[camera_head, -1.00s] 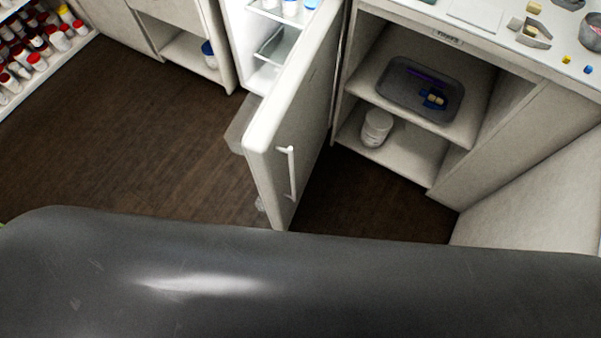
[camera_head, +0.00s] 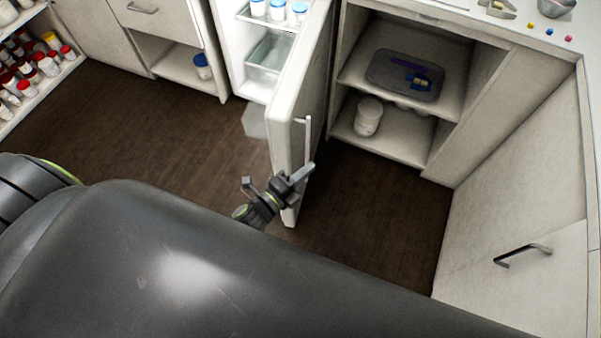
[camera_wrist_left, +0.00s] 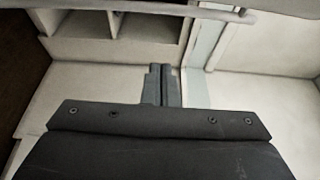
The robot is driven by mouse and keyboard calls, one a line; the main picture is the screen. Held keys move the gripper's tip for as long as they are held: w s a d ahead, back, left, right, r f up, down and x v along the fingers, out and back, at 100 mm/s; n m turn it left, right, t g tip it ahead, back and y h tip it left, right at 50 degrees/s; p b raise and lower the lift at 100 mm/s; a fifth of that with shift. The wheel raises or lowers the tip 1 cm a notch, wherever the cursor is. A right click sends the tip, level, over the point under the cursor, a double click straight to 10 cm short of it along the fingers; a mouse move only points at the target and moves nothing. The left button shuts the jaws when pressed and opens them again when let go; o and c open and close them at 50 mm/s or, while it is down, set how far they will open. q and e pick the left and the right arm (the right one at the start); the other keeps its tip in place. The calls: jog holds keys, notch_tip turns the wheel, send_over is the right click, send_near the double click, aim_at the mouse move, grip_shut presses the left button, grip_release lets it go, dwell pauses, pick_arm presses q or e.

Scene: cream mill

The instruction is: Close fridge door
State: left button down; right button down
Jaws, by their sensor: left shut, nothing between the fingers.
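The white fridge door (camera_head: 312,85) stands open in the head view, its edge towards me and its vertical handle (camera_head: 308,135) on the right-hand face. The lit fridge interior (camera_head: 240,45) shows to its left. My left gripper (camera_head: 303,172) is in front of the door's lower end, just below the handle, with its fingertips pointing right. I cannot tell whether it touches the door. In the left wrist view the fingers (camera_wrist_left: 162,84) are together with nothing between them. My right gripper is not in view.
An open cabinet right of the door holds a grey tray (camera_head: 405,75) and a white jar (camera_head: 368,117). A white cabinet with a dark handle (camera_head: 522,255) stands at the right. Shelves of bottles (camera_head: 30,70) are at the far left. Dark floor (camera_head: 150,130) is clear left of the door.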

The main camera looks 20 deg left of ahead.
aim_at(308, 151)
pick_arm(q)
jog(key=w, duration=0.2)
jog(key=w+a, duration=0.1)
jog(key=w, duration=0.3)
jog(key=shift+a+p, duration=0.25)
jog(key=shift+p, duration=0.05)
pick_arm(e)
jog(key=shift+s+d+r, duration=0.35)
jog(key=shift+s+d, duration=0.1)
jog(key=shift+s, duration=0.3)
pick_arm(q)
jog(key=shift+a, duration=0.1)
